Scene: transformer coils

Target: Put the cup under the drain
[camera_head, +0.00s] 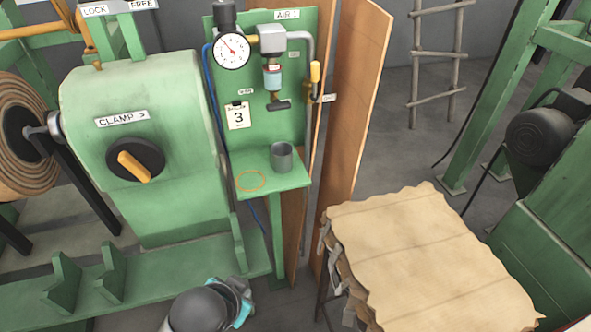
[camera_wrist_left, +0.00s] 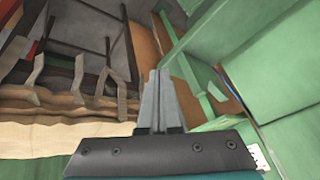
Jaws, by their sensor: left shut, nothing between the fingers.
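The cup (camera_head: 282,157) is a grey, open-topped cylinder standing upright on the right part of a small green shelf (camera_head: 288,183). An orange ring (camera_head: 250,181) is marked on the shelf to its left and is empty. Above the shelf hangs an air unit with a clear bowl (camera_head: 272,78) and a dark fitting (camera_head: 279,104) below it, seemingly the drain. The cup shows below this fitting; I cannot tell their exact alignment. My left gripper (camera_wrist_left: 157,98) is shut and empty in the left wrist view, away from the cup. My right gripper is not in view.
A pressure gauge (camera_head: 232,50) and a calendar card (camera_head: 238,115) are on the green panel. A green machine with a clamp knob (camera_head: 135,160) stands left of the shelf. A paper-topped stack (camera_head: 430,255) stands at right. Wooden boards (camera_head: 352,100) lean behind.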

